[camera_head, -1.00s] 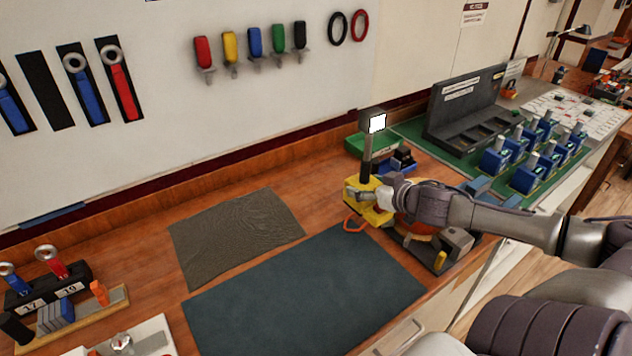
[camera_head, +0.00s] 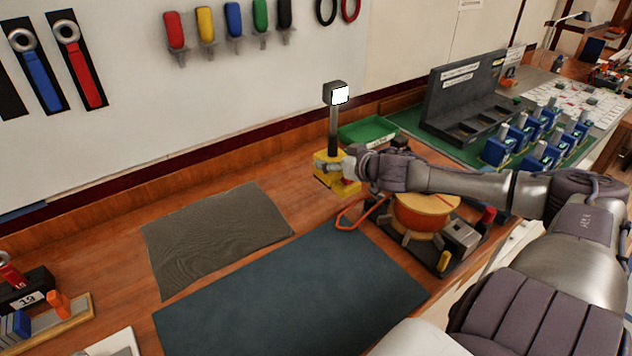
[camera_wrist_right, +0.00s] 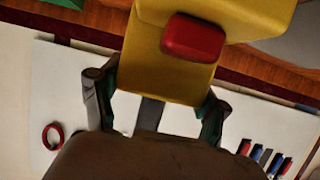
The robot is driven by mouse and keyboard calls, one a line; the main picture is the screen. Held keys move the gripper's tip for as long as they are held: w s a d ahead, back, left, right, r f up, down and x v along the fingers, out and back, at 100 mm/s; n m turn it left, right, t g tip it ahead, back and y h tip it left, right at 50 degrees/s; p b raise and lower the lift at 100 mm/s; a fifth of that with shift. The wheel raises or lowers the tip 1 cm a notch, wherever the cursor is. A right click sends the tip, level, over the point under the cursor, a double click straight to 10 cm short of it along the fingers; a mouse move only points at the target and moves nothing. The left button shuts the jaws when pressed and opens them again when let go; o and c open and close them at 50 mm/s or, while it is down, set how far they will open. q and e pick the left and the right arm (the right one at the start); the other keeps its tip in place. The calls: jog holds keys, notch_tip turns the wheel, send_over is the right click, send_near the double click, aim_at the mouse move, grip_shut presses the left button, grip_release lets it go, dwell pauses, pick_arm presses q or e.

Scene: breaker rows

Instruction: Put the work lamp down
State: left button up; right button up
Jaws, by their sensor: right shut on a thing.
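The work lamp has a yellow base (camera_head: 337,186), a dark post (camera_head: 333,130) and a lit square head (camera_head: 338,94). It is upright in the head view, near the back right of the bench. My right gripper (camera_head: 340,167) is shut on the yellow base. In the right wrist view the yellow base (camera_wrist_right: 160,65) with a red block (camera_wrist_right: 194,38) sits between my right fingers (camera_wrist_right: 155,105). Whether the base touches the bench is hard to tell. My left gripper is not in view.
A grey mat (camera_head: 215,230) and a larger dark blue mat (camera_head: 290,300) lie on the wooden bench (camera_head: 115,245). A green tray (camera_head: 368,132) is behind the lamp. An orange-topped device (camera_head: 425,207) stands below my right forearm. Blue padlock-like units (camera_head: 497,148) stand further right.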

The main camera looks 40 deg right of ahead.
jog(key=shift+w+a, duration=0.15)
jog(key=shift+w, duration=0.45)
jog(key=w+f, duration=0.1)
jog(key=f, duration=0.1)
jog(key=w+a+f, duration=0.1)
jog(key=f, duration=0.1)
jog(key=w+f+p, duration=0.1)
jog(key=w+f, duration=0.1)
jog(key=f, duration=0.1)
jog(key=shift+a, duration=0.2)
jog(key=shift+f, duration=0.15)
jog(key=o, duration=1.7)
jog(key=shift+o, duration=0.2)
